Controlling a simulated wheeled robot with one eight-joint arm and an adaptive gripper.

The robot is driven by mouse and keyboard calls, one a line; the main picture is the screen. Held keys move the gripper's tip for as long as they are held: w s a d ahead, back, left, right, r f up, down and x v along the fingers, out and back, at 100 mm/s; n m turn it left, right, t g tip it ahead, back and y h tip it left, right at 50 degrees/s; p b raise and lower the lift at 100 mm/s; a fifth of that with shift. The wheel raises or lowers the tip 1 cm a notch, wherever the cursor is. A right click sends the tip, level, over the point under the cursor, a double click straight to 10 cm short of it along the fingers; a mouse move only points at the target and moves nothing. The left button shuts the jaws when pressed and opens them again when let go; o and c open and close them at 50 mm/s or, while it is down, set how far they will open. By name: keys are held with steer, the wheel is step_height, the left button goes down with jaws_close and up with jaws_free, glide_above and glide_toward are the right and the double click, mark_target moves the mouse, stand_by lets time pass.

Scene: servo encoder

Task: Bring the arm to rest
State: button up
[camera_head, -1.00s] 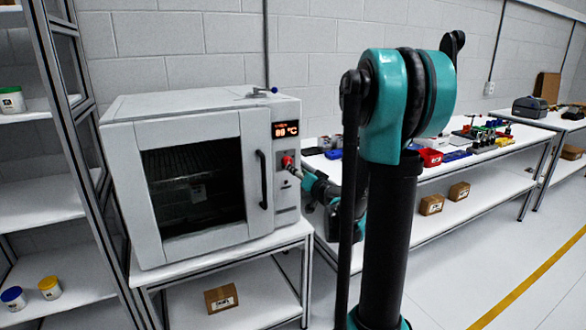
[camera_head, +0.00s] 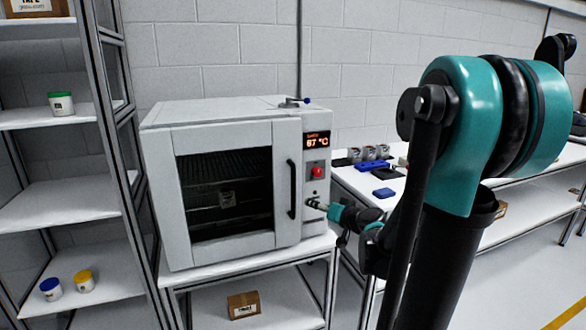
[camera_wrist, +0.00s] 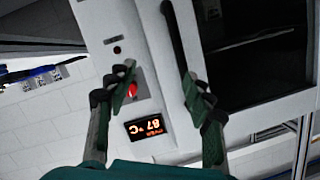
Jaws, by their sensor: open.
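My arm, teal and black, fills the right of the head view. My gripper (camera_head: 318,205) shows small there, at the lower part of the oven's control panel. In the wrist view my gripper (camera_wrist: 158,82) has its two fingers spread apart with nothing between them. The panel, with its red button (camera_wrist: 132,90), lies beyond the fingers. I cannot tell whether a finger touches the panel. The white oven (camera_head: 225,136) stands on a white stand with its door shut. Its lit display (camera_head: 317,141) reads 87 °C.
A shelf rack (camera_head: 62,195) with a few small tubs stands left of the oven. A bench (camera_head: 352,178) with a blue tray (camera_head: 374,166) and other parts runs along the wall behind my arm. A cardboard box (camera_head: 243,305) sits under the oven. Floor is open at right.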

steer(key=s+a+f+n+g, duration=0.1)
steer(key=s+a+f+g, duration=0.15)
steer(key=s+f, duration=0.45)
steer(key=s+d+f+g+h, duration=0.3)
steer(key=s+d+f, duration=0.1)
steer(key=s, duration=0.4)
steer(key=s+d+f+g+h, duration=0.3)
steer(key=s+d+f+g, duration=0.1)
steer(key=s, duration=0.5)
steer(key=shift+d+f+h, duration=0.3)
steer(key=shift+d+f, duration=0.2)
steer(key=shift+f, duration=0.2)
steer(key=shift+c, duration=0.4)
